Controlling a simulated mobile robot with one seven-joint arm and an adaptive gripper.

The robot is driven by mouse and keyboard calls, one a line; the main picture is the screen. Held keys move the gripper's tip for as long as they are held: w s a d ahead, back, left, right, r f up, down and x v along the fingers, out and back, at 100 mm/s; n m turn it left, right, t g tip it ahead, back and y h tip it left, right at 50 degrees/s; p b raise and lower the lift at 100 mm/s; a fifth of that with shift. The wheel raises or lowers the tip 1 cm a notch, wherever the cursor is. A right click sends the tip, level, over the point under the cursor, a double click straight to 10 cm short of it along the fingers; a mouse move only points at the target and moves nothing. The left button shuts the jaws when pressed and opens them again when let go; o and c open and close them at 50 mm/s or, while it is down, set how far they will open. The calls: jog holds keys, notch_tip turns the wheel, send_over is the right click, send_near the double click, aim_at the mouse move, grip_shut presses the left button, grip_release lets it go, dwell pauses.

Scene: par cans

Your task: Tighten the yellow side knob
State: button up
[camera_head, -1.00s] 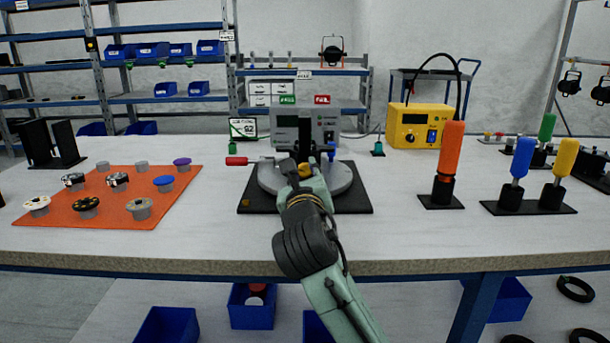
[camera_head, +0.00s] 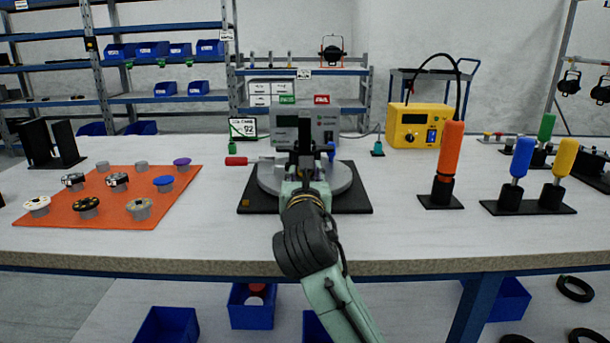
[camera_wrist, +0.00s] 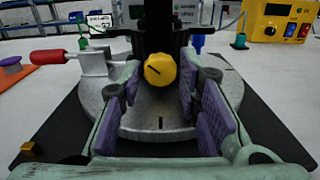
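The yellow side knob (camera_wrist: 160,70) faces me in the middle of the wrist view, with a dark line across its face. It sits on a black upright post (camera_wrist: 158,28) above a round grey metal base (camera_wrist: 160,120). My gripper (camera_wrist: 159,88) is open, with one purple-padded finger on each side of the knob. Small gaps show between the pads and the knob, and I see no contact. In the head view my gripper (camera_head: 305,165) is in front of the fixture and hides the knob.
A red-handled lever (camera_wrist: 55,57) sticks out left of the base, and a blue part (camera_wrist: 198,42) stands at right. A black mat (camera_head: 255,205) lies underneath. An orange mat (camera_head: 115,210) with several knobs is at left; an orange-handled tool (camera_head: 450,155) stands at right.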

jog(key=shift+o, duration=1.3)
jog(key=shift+s, duration=0.15)
jog(key=s, duration=0.7)
jog(key=shift+s, duration=0.15)
